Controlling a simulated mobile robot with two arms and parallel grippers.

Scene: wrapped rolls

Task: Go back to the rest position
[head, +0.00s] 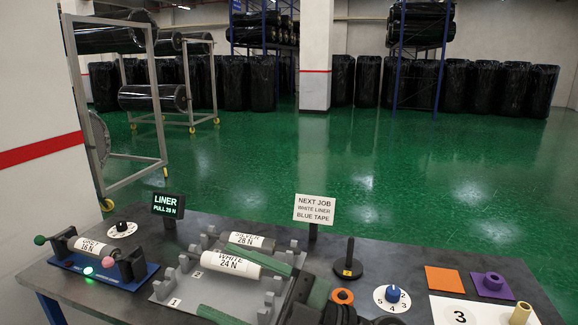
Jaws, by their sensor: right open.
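My right gripper (214,278) reaches in from the bottom edge, over the grey roll rack (160,291) on the dark table (400,260). Its two green fingers are spread wide apart, so it is open. The roll labelled WHITE 24 N (224,263) lies in the rack, seen between the fingers, and nothing appears gripped. Whether a finger touches the roll I cannot tell. The roll labelled SILVER 28 N (246,240) lies behind it, partly covered by the upper finger. My left gripper is not in view.
A GREY 16 N roll (92,248) sits in a blue-based holder at left. A LINER display (167,205) and NEXT JOB sign (314,208) stand up at the back.

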